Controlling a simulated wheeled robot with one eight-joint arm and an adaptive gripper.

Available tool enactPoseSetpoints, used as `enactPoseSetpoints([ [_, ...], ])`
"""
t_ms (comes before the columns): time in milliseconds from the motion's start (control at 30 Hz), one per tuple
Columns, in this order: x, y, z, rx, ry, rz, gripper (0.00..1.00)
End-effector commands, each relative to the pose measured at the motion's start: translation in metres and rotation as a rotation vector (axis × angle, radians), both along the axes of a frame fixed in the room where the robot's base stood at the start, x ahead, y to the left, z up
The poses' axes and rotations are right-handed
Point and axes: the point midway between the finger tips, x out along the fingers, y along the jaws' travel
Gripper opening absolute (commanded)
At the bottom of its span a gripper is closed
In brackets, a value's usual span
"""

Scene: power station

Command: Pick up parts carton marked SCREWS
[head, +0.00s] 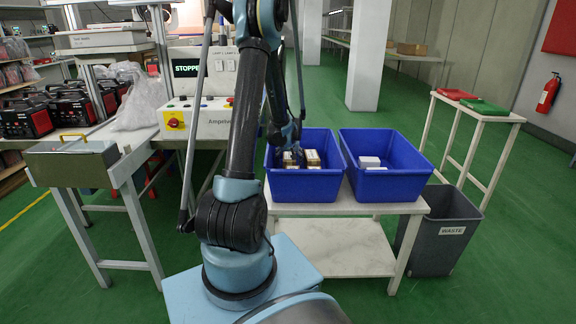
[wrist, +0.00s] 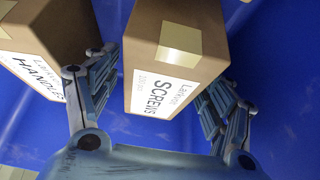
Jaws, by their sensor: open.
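The parts carton marked SCREWS (wrist: 182,55) is a brown box with tape on top and a white label in the wrist view. It stands in a blue bin, whose wall (head: 319,187) shows in the head view. My gripper (wrist: 165,100) is open, with one finger on each side of the carton's labelled end. The left finger lies between this carton and a second brown carton marked HANDLES (wrist: 42,50). I cannot tell whether the fingers touch the SCREWS carton. In the head view my arm partly hides the bin's contents.
A second blue bin (head: 393,187) with white boxes stands to the right on the same white table (head: 335,208). A grey waste bin (head: 440,236) stands right of the table. A machine with a STOPPED screen (head: 187,68) is at left.

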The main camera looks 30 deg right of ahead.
Motion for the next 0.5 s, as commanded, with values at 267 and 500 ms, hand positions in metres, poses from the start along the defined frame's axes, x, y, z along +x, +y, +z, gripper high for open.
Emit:
enactPoseSetpoints([
  [267, 0.0001, 0.0000, 0.0000, 0.000, 0.000, 0.000, 0.48],
  [500, 0.0002, 0.0001, 0.0002, 0.000, 0.000, 0.000, 0.16],
])
